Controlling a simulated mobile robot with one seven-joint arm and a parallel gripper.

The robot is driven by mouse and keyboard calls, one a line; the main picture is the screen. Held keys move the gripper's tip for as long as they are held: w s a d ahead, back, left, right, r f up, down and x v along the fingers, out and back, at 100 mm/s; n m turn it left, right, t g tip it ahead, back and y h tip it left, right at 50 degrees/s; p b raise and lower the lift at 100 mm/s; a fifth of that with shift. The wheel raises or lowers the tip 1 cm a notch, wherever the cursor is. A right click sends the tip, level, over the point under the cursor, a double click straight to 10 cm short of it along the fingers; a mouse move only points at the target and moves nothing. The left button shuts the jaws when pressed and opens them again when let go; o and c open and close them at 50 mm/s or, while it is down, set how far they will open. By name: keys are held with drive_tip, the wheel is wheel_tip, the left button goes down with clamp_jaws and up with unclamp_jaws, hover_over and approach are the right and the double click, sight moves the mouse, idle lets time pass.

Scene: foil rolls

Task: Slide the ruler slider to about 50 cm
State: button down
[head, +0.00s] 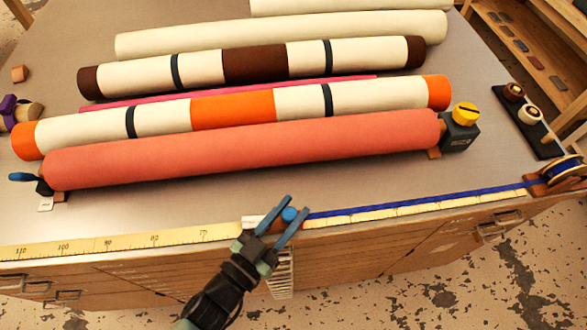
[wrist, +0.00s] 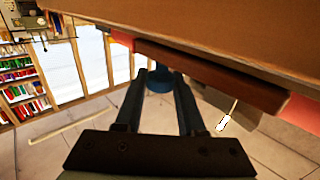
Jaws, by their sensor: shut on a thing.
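The yellow ruler (head: 130,242) runs along the table's front edge, its numbers falling from 110 at the left to 70, the last I can read left of the slider. The pale slider (head: 252,222) sits on the ruler to the right of the 70 mark; its exact reading is hidden by my gripper. My gripper (head: 289,213) is shut on the slider's blue knob (head: 290,215). In the wrist view the blue knob (wrist: 158,82) shows between the two fingertips of my gripper (wrist: 160,85). A blue band (head: 420,200) lies along the ruler right of the slider.
A blue reel in a wooden holder (head: 562,174) stands at the ruler's right end. A coral roll (head: 240,150) lies behind the ruler, on a stand with a dark block (head: 458,135) and yellow knob. More rolls lie farther back. The tabletop strip between coral roll and ruler is mostly clear.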

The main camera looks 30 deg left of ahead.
drive_tip(key=c, duration=0.5)
unclamp_jaws()
drive_tip(key=shift+s+a+b, duration=0.35)
drive_tip(key=shift+s+b, duration=0.1)
drive_tip(key=shift+s, duration=1.7)
drive_tip(key=shift+s+a+b, duration=0.3)
drive_tip(key=shift+s+b, duration=0.1)
drive_tip(key=shift+s, duration=1.75)
drive_tip(key=shift+s+a+b, duration=0.35)
drive_tip(key=shift+s+b, duration=0.1)
drive_tip(key=shift+s, duration=1.7)
drive_tip(key=shift+w, duration=0.1)
